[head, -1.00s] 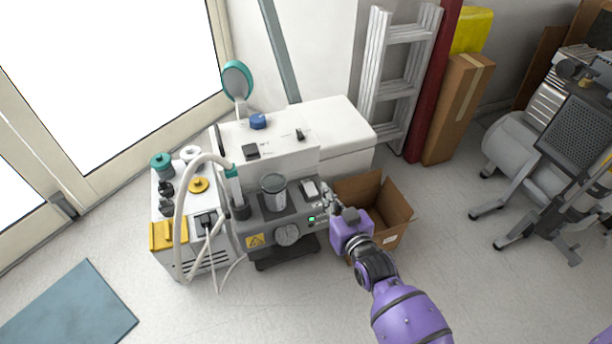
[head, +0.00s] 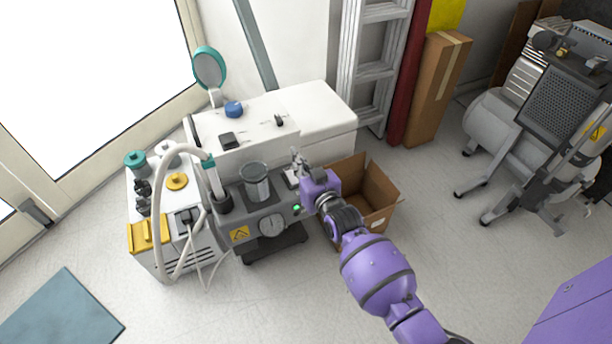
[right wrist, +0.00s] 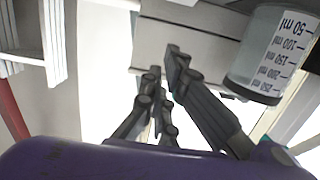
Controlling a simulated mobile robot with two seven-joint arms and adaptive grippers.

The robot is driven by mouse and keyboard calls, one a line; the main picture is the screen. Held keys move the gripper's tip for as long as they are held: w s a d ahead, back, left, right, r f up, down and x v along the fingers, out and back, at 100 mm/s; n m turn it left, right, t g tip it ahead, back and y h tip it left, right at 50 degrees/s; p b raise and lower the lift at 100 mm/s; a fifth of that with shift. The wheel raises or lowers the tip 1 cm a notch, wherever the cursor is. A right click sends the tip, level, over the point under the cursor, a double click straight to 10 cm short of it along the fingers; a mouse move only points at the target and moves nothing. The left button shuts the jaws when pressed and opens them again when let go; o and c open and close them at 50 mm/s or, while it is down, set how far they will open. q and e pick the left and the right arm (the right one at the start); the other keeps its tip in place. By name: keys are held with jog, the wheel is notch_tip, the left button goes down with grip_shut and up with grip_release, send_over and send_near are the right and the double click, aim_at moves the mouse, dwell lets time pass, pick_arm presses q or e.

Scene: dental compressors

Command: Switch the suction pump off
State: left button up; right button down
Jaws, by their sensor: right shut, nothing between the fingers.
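The suction pump (head: 240,216) is a grey unit with a clear jar (head: 255,184) on top. Its front has a round gauge (head: 271,225), a yellow warning label (head: 239,234) and a lit green light (head: 297,209). A small pale part (head: 291,178) on the pump's top right lies partly behind my right gripper (head: 297,158). The gripper is shut and empty at the pump's right end; I cannot tell whether it touches. The right wrist view shows its fingers (right wrist: 163,68) close together, beside the graduated jar (right wrist: 268,62). My left gripper is not in view.
A white cabinet (head: 325,118) stands behind the pump. A white unit with a yellow front (head: 150,234) and a hose (head: 166,215) adjoin its left. An open cardboard box (head: 378,190) is close on the right. The floor in front (head: 270,300) is clear.

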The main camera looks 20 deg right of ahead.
aim_at(294, 177)
jog(key=shift+w+f+b, duration=0.3)
jog(key=shift+f+b, duration=0.05)
jog(key=shift+f, duration=0.35)
jog(key=shift+w+f+b, duration=0.3)
jog(key=shift+f+b, duration=0.05)
jog(key=shift+f, duration=0.35)
jog(key=shift+w+f+b, duration=0.3)
jog(key=shift+f+b, duration=0.05)
jog(key=shift+f, duration=0.35)
jog(key=shift+r, duration=0.1)
